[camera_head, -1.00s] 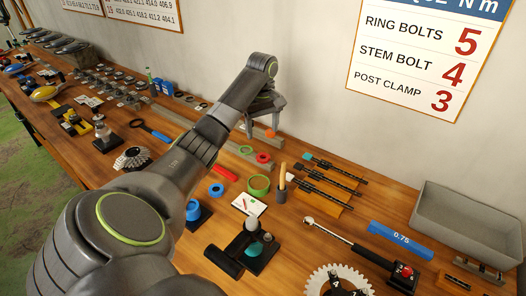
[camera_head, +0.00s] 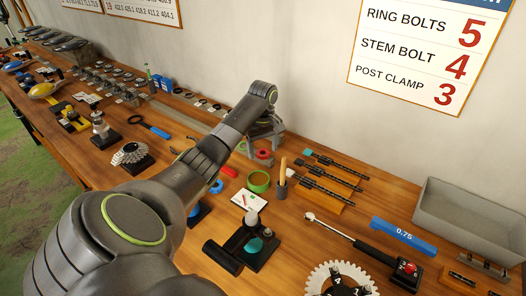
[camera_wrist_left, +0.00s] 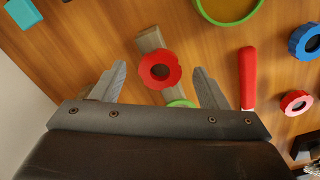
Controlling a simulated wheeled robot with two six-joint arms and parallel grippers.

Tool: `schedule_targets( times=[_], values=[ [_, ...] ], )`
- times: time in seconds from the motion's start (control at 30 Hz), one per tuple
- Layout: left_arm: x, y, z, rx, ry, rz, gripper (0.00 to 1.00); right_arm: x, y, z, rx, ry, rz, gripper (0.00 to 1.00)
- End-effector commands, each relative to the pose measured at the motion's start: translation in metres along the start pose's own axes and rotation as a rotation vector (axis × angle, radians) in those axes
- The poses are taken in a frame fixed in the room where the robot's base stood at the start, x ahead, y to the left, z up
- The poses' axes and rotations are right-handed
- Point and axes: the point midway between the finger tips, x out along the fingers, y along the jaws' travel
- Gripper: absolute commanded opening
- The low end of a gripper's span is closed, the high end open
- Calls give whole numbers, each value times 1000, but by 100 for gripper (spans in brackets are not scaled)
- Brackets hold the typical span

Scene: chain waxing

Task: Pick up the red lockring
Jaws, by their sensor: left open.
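The red lockring (camera_wrist_left: 146,71) is a scalloped red ring with a dark hole. In the left wrist view it lies between and just ahead of my two fingers, overlapping a grey bar (camera_wrist_left: 149,37). In the head view the red lockring (camera_head: 263,155) shows just below my left gripper (camera_head: 262,146), partly hidden by it. My left gripper (camera_wrist_left: 160,84) is open with nothing between its jaws. I cannot tell how high the fingertips are above the ring. My right gripper is not in view.
A red-handled tool (camera_wrist_left: 248,78) lies right of the fingers in the wrist view. A green ring (camera_head: 259,182), a wooden-handled tool in a holder (camera_head: 281,183) and chain strips (camera_head: 327,180) are near. A grey bin (camera_head: 470,225) stands at right, and the wall is close behind.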

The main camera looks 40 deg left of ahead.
Motion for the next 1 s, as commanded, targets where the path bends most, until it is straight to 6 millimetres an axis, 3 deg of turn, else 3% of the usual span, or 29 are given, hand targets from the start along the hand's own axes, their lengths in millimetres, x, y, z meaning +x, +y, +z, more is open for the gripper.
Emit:
schedule_targets(
  times=[0.07,0.43,0.77,0.87,1.0],
  values=[
    [0,0,0,0,0,0,68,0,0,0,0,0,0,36],
    [0,0,0,-1,0,0,20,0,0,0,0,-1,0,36],
    [-3,0,0,-1,1,1,20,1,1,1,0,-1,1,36],
    [-13,1,-1,-1,3,3,20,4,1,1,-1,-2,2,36],
    [-40,1,-1,0,4,5,20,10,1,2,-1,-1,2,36]
  ],
)
